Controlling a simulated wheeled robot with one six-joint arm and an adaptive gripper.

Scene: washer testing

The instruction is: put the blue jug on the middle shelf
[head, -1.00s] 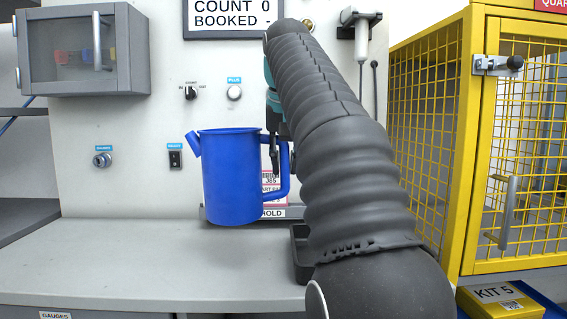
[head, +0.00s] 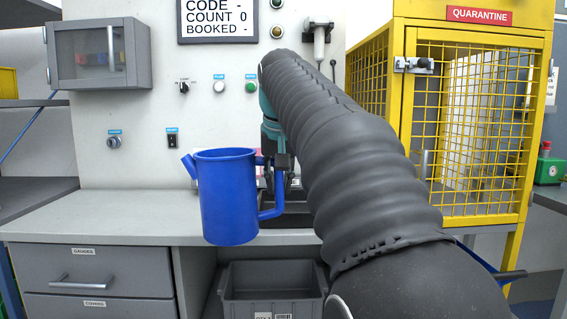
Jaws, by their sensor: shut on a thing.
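The blue jug (head: 228,200) hangs upright in the middle of the head view, with its spout to the left and its handle to the right. My gripper (head: 279,176) is shut on the handle side of the jug, partly hidden by my arm. The jug shows in front of the workbench's front edge. Grey shelves (head: 35,196) show at the left edge of the view; I cannot tell which is the middle one.
The workbench (head: 110,215) has drawers (head: 90,280) at left and a grey bin (head: 272,285) beneath. A grey wall cabinet (head: 98,55) hangs at upper left. A yellow quarantine cage (head: 400,30) stands at right. The bench top left of the jug is clear.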

